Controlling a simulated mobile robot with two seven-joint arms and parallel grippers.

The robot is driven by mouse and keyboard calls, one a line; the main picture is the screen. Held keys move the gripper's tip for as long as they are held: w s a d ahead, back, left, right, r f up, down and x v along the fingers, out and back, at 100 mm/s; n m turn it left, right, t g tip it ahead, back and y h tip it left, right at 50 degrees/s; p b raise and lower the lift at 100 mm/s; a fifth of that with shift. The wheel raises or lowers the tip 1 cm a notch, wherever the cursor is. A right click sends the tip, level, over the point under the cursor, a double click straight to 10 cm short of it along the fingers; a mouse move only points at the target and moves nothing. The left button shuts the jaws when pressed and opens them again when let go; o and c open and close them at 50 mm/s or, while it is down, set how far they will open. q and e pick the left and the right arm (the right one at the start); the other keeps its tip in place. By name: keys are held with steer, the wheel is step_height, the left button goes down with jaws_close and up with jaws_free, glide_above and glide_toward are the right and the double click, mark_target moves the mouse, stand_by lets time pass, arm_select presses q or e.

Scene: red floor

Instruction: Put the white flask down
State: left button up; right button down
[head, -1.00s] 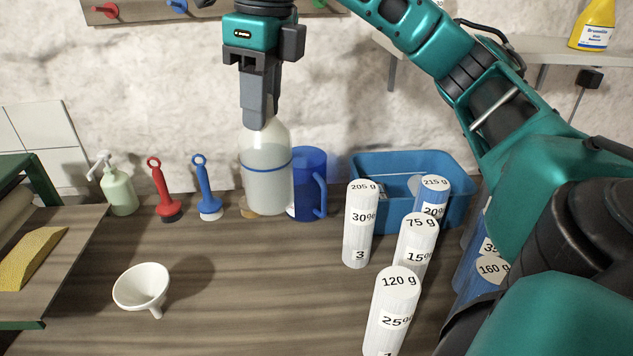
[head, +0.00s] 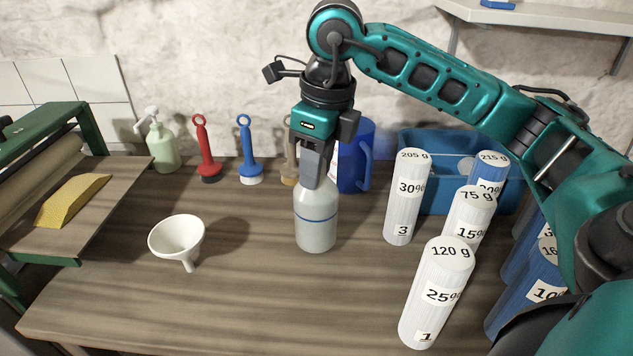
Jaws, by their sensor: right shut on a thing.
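The white flask (head: 316,222) is a translucent white bottle with a blue ring around it, upright over the middle of the wooden table (head: 250,310). My right gripper (head: 317,178) comes down from above and is shut on the flask's neck, which its fingers hide. The flask's base appears at or very near the table surface; I cannot tell whether it touches. My left gripper is not in view.
A white funnel (head: 176,238) lies to the left. A blue jug (head: 354,158) stands behind the flask. White labelled cylinders (head: 405,205) stand to the right, before a blue bin (head: 432,190). A soap bottle (head: 162,146), red brush (head: 206,155) and blue brush (head: 248,155) stand behind.

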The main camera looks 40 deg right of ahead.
mark_target(316, 204)
steer(key=shift+f, duration=1.5)
steer(key=shift+f+b, duration=0.2)
steer(key=shift+b, duration=0.1)
steer(key=c, duration=0.8)
jaws_free()
steer(key=shift+c, duration=0.2)
steer(key=shift+r, duration=0.15)
